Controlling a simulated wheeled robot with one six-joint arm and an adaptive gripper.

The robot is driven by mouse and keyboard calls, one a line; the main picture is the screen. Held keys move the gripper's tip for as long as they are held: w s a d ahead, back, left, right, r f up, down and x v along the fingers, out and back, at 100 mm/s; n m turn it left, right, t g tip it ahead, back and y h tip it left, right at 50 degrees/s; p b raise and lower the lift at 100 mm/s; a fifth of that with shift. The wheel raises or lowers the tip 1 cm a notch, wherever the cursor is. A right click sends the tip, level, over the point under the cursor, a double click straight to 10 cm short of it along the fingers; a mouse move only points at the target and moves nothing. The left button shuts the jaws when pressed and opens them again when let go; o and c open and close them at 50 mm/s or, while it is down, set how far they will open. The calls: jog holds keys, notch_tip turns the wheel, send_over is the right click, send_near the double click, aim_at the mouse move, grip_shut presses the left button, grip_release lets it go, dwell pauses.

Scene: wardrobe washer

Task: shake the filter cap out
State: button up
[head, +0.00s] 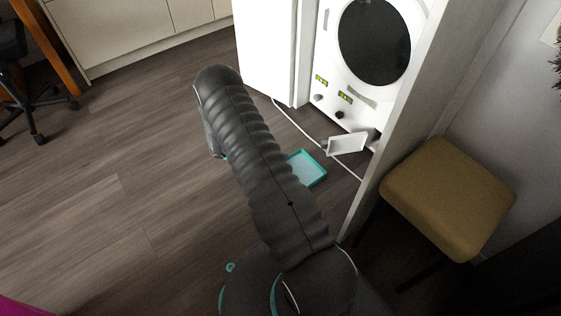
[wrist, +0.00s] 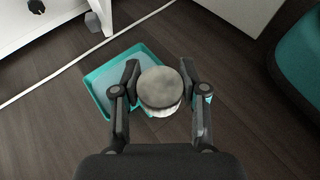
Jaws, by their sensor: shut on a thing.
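The filter cap (wrist: 160,88) is round, with a mottled grey face and a whitish side, and sits between the fingers of my gripper (wrist: 160,72) in the wrist view. Both fingers close on its sides. Behind the cap in that view is a shallow teal tray (wrist: 97,88) with a pale inside, lying on the floor. The cap covers part of the tray, and I cannot tell the height between them. In the head view the tray (head: 318,180) shows partly behind my arm. My gripper and the cap are hidden there by the arm.
The white washer (head: 330,92) stands in a wardrobe, with a small white flap (head: 347,144) open low on its front. A white cable (head: 298,127) runs along the floor. A mustard stool (head: 448,195) stands right of the wardrobe panel (head: 402,100).

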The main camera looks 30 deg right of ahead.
jog(key=shift+f+b, duration=0.1)
jog(key=shift+b, duration=0.2)
jog(key=d+f+b, duration=0.1)
jog(key=d+b, duration=0.2)
jog(key=d, duration=0.7)
jog(key=shift+w+f, duration=0.4)
jog(key=shift+w, duration=0.05)
notch_tip(320, 180, up, 6)
jog(key=p, duration=0.3)
notch_tip(320, 180, down, 6)
jog(key=b, duration=0.3)
dwell(2.0)
jog(key=shift+a, duration=0.1)
